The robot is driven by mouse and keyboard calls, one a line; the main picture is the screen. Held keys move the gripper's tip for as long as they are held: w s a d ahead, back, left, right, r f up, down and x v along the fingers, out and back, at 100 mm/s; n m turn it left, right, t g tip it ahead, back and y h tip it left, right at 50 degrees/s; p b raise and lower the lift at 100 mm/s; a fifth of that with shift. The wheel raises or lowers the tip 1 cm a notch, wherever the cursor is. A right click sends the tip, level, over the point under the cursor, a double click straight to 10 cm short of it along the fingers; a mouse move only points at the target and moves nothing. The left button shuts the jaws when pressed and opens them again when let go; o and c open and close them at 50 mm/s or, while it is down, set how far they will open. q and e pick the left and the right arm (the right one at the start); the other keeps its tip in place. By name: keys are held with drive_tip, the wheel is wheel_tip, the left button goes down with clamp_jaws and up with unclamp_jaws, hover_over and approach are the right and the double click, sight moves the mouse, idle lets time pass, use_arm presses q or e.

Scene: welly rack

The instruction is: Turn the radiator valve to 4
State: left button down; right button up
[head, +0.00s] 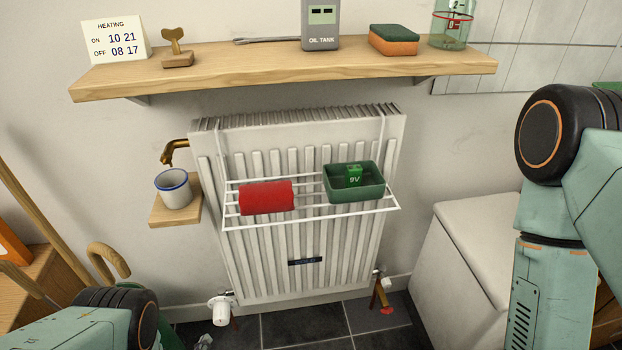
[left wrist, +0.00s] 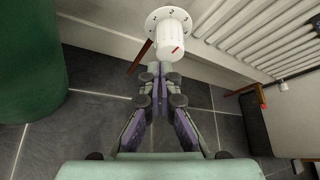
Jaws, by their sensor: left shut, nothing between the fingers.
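The radiator (head: 300,215) is white and hangs on the wall in the head view. Its valve, a white knob (head: 219,311), is at the lower left corner. In the left wrist view the valve knob (left wrist: 174,38) has a red mark on its side and a collar with dark numerals, too small to read surely. My left gripper (left wrist: 160,70) is shut and empty, its fingertips just in front of the knob; I cannot tell whether they touch it. In the head view only a bit of it (head: 204,342) shows at the bottom edge. My right gripper is out of view.
A wire rack (head: 310,217) on the radiator holds a red roll (head: 266,197) and a green tray (head: 352,188). A white box (head: 470,260) stands at right. A green round container (left wrist: 30,60) is left of my left gripper. Dark floor tiles (left wrist: 100,140) lie below.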

sight(217, 311)
use_arm(q)
drive_tip(key=shift+w+a+b, duration=0.2)
drive_tip(key=shift+w, duration=0.7)
drive_tip(key=shift+w+a+b, duration=0.15)
drive_tip(key=shift+w+a, duration=0.1)
drive_tip(key=shift+w, duration=0.6)
drive_tip(key=shift+w+a+b, duration=0.2)
drive_tip(key=shift+w, duration=0.7)
drive_tip(key=shift+d+f, duration=0.15)
drive_tip(key=shift+d, duration=0.1)
drive_tip(key=shift+w+d+r+p, duration=0.15)
drive_tip(key=shift+d+r+p, duration=0.35)
drive_tip(key=shift+w+d+r, duration=0.15)
drive_tip(key=shift+d+r, duration=0.05)
drive_tip(key=shift+d, duration=0.45)
drive_tip(key=shift+r+p, duration=0.1)
drive_tip(key=shift+p, duration=0.2)
